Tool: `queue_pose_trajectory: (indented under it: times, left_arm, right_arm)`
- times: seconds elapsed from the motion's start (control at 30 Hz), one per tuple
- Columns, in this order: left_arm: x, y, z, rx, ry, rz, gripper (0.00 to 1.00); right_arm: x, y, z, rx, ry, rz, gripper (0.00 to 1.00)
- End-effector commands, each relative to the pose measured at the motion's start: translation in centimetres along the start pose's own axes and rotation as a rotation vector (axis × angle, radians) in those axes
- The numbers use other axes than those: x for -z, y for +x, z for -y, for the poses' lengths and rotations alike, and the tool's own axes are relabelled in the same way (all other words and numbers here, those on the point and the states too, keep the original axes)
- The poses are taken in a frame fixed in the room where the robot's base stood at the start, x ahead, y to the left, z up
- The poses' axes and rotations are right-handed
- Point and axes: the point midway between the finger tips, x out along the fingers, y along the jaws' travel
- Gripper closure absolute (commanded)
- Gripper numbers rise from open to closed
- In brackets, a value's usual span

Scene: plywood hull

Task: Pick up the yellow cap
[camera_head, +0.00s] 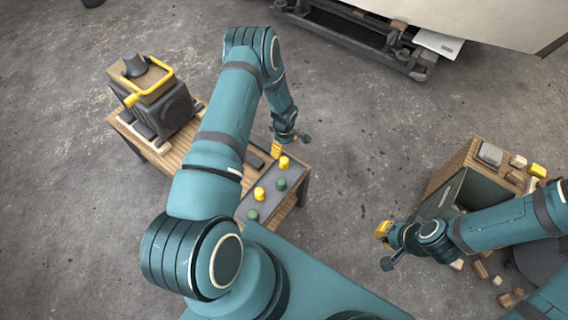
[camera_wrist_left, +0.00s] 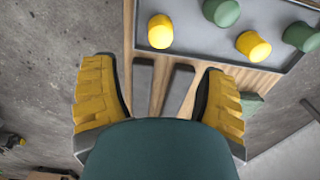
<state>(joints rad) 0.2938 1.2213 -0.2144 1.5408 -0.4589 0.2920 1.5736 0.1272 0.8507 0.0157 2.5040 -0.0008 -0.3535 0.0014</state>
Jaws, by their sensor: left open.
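Two yellow caps stand on a grey tray (camera_head: 243,208) on a small wooden table. The far yellow cap (camera_head: 284,163) is near the tray's far end; the nearer yellow cap (camera_head: 259,194) is further down. In the left wrist view they show as one yellow cap (camera_wrist_left: 160,31) at top centre and another (camera_wrist_left: 253,46) to its right. My left gripper (camera_head: 289,146) is open and empty, just beyond the far cap in the head view. In the wrist view its fingers (camera_wrist_left: 157,80) are spread over the table slats, short of the tray. My right gripper (camera_head: 384,246) looks open and empty, away at the right.
A green cap (camera_head: 281,184) and another green cap (camera_head: 253,215) stand among the yellow ones. A dark machine with a yellow handle (camera_head: 150,85) sits on the table's left end. A wooden crate (camera_head: 455,180) and scattered blocks are at right. Bare floor lies between.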

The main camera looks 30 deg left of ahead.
Motion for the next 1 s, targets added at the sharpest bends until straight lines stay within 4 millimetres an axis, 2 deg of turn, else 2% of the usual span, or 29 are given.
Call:
queue_pose_trajectory:
  times: [0.03,0.2,0.47,0.8,1.0]
  left_arm:
    - [0.0,1.4,0.1,0.002,0.001,0.001,0.27]
    - [-0.1,4.3,0.0,0.000,0.001,0.002,0.27]
    - [-0.1,6.0,0.0,-0.001,0.002,0.002,0.27]
    - [-0.1,10.5,0.2,-0.001,0.002,0.001,0.27]
    - [-0.1,10.9,0.2,-0.001,0.002,0.001,0.27]
  right_arm:
    - [0.0,0.5,-0.2,0.000,0.000,-0.002,1.00]
    - [0.1,1.1,-0.4,0.000,0.000,-0.006,1.00]
    - [0.2,1.5,-0.6,-0.001,0.000,-0.008,1.00]
    - [0.4,2.9,-1.1,-0.001,-0.001,-0.015,1.00]
    - [0.4,2.9,-1.1,-0.001,-0.002,-0.016,1.00]
